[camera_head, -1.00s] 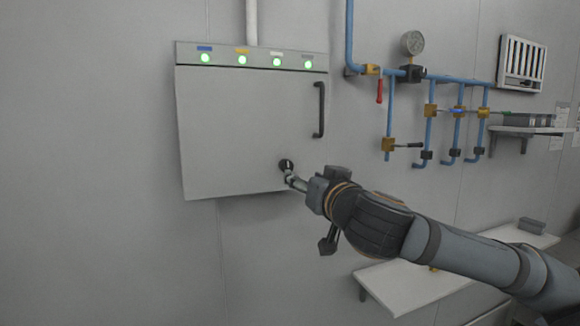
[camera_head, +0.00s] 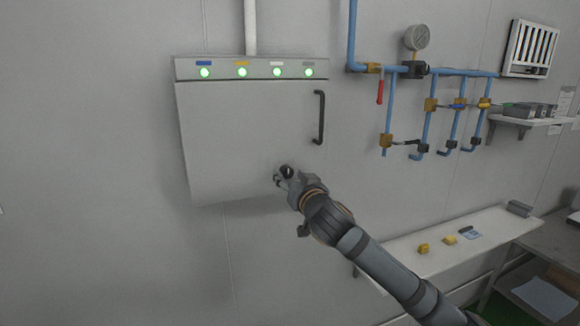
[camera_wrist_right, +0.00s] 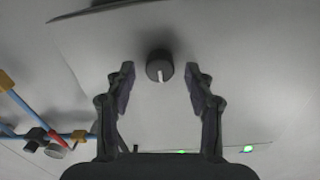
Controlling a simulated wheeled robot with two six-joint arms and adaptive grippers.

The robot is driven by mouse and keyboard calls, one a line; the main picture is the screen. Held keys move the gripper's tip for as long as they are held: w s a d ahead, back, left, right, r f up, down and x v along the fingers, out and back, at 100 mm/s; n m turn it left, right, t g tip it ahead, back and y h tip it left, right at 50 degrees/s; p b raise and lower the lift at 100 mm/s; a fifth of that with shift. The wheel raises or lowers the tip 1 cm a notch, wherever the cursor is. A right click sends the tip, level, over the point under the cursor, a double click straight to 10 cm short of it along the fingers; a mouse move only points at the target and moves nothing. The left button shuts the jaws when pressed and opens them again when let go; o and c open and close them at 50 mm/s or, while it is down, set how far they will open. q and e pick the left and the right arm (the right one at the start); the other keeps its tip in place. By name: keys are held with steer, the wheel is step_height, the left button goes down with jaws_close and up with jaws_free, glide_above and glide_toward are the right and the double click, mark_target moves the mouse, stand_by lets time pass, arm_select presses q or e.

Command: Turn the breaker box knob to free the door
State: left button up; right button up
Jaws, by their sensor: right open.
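The grey breaker box (camera_head: 235,125) hangs on the wall with its door shut. Several green lights line its top strip, and a dark vertical handle (camera_head: 320,118) is at the door's right side. The round black knob (camera_head: 287,171) is near the door's lower right; the right wrist view shows it too (camera_wrist_right: 160,66), with a white pointer mark. My right gripper (camera_head: 281,178) is open at the knob. In the right wrist view its two fingers (camera_wrist_right: 159,85) stand on either side of the knob with gaps, not touching it. My left gripper is not in view.
Blue pipes (camera_head: 428,120) with valves and a gauge (camera_head: 416,38) are on the wall to the right. A white shelf (camera_head: 440,243) with small yellow items is below right. A grey conduit (camera_head: 250,25) runs up from the box. Wall left of the box is clear.

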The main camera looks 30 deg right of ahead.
steer(key=shift+w+f, duration=0.1)
steer(key=shift+w, duration=0.3)
steer(key=shift+d, duration=0.1)
steer(key=shift+s, duration=0.1)
jaws_close()
steer(key=shift+f+m+b, duration=0.1)
steer(key=shift+m+b, duration=0.2)
steer(key=shift+b, duration=0.2)
steer(key=m+b, duration=0.8)
steer(key=b, duration=0.2)
steer(key=shift+f, duration=0.1)
steer(key=shift+r+m+b, duration=0.25)
steer(key=shift+m+b, duration=1.35)
